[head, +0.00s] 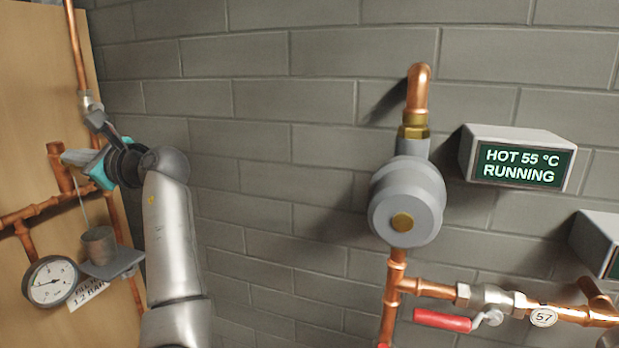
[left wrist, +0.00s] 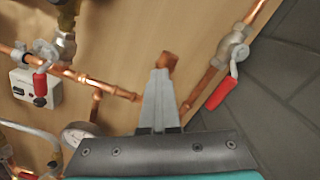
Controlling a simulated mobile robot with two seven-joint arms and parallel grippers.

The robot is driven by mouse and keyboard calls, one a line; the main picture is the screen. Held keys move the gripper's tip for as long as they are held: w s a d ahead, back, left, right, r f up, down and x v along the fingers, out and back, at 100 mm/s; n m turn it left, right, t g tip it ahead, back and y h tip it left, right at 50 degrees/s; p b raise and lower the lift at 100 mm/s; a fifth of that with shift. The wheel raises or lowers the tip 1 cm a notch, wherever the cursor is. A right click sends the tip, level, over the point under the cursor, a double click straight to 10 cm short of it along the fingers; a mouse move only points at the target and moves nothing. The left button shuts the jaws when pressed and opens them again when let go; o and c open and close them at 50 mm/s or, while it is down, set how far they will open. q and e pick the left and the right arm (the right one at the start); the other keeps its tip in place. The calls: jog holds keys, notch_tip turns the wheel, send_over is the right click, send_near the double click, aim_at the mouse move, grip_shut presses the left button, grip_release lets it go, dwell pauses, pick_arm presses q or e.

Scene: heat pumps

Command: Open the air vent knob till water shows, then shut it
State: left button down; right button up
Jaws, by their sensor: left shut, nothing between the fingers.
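I cannot make out the air vent knob for certain, and no water shows. My left gripper (head: 68,157) is at the far left of the head view, pointing left towards the wooden board beside a copper pipe stub (head: 58,170). In the left wrist view its fingers (left wrist: 162,72) are closed together with nothing between them. A copper pipe end (left wrist: 169,60) shows just past the fingertips; I cannot tell whether they touch. Below the gripper, a small metal cup (head: 100,245) stands on a grey bracket. My right gripper is in neither view.
A pressure gauge (head: 50,282) is left of the cup, with a partly hidden label (head: 88,294). A grey round unit (head: 405,205) and a display (head: 520,163) reading "HOT 55 °C RUNNING" are on the brick wall. A red-handled valve (left wrist: 230,60) is right of my fingers.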

pick_arm(q)
jog(key=shift+w+d+f, duration=0.1)
jog(key=shift+w+d, duration=0.1)
jog(key=shift+w, duration=0.3)
jog(key=v, duration=0.4)
jog(key=r+v, duration=0.1)
jog(key=v, duration=0.1)
jog(key=shift+s+a, duration=0.1)
dwell(0.3)
